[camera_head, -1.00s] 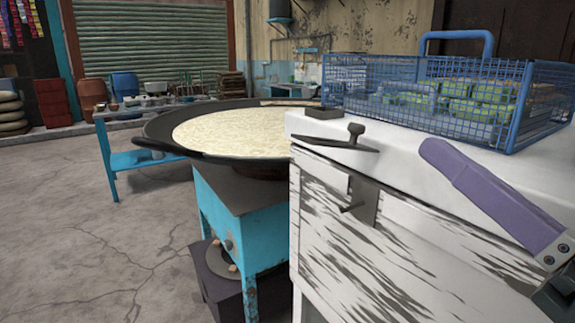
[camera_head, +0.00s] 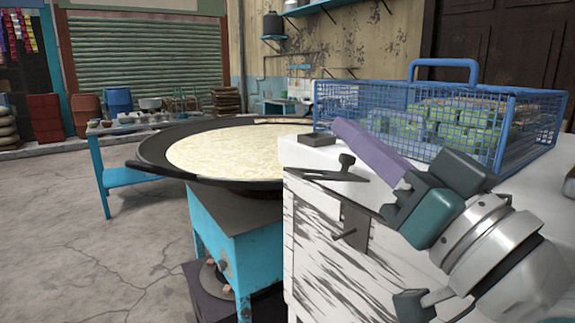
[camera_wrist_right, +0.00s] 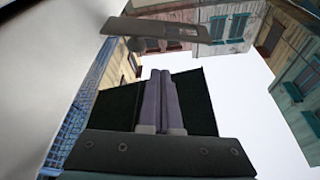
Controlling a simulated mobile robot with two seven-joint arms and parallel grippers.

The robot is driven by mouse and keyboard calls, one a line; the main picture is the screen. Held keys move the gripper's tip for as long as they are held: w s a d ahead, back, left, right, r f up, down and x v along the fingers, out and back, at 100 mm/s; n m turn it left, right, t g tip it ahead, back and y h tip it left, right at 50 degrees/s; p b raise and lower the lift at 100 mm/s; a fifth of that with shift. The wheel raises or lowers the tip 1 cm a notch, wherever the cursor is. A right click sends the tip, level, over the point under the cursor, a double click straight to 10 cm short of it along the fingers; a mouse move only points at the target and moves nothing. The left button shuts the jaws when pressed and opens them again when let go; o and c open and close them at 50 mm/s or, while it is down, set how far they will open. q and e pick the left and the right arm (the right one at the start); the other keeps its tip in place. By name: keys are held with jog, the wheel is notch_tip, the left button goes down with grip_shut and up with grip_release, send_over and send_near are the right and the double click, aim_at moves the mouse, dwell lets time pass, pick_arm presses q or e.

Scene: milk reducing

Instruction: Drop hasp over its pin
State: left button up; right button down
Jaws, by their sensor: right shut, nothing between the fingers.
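The dark metal hasp (camera_head: 318,175) lies raised on the front edge of the white chest (camera_head: 305,230), with a knob (camera_head: 347,160) standing up from it. Its slotted strap (camera_wrist_right: 165,30) shows at the top of the right wrist view. The pin (camera_head: 343,236) sticks out from a dark plate (camera_head: 356,222) on the chest's front, below the hasp. My right gripper (camera_head: 341,127) is shut and empty. Its purple fingers (camera_wrist_right: 160,80) appear above the knob in the head view; I cannot tell if they touch it. My left gripper is not in view.
A blue wire basket (camera_head: 500,125) of green packs stands on the chest top behind my right gripper. A small dark block (camera_head: 317,140) lies near the chest's left edge. A wide pan (camera_head: 155,155) of milk sits on a blue stove to the left.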

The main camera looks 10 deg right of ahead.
aim_at(350, 178)
jog(key=shift+s+a+f, duration=0.1)
jog(key=shift+a+f, duration=0.05)
jog(key=shift+f, duration=0.5)
jog(key=shift+s+a+f, duration=0.1)
jog(key=shift+s+f, duration=0.05)
jog(key=shift+f, duration=0.45)
jog(key=shift+s+a+f, duration=0.1)
jog(key=shift+a+f, duration=0.05)
jog(key=shift+f, duration=0.5)
jog(key=shift+a+f+n+y+b, duration=0.1)
jog(key=shift+f+n+y+b, duration=0.15)
jog(key=shift+n, duration=0.25)
jog(key=shift+f+n+y+b, duration=0.15)
jog(key=shift+n+b, duration=0.1)
jog(key=shift+n, duration=0.25)
jog(key=shift+d+f+n+g+y+b, duration=0.1)
jog(key=shift+f+n+g+y+b, duration=0.15)
jog(key=shift+f+n+y+b, duration=0.6)
jog(key=shift+d+f+n+g+y+b, duration=0.15)
jog(key=shift+f+n+g+y, duration=0.1)
jog(key=shift+f+n, duration=1.05)
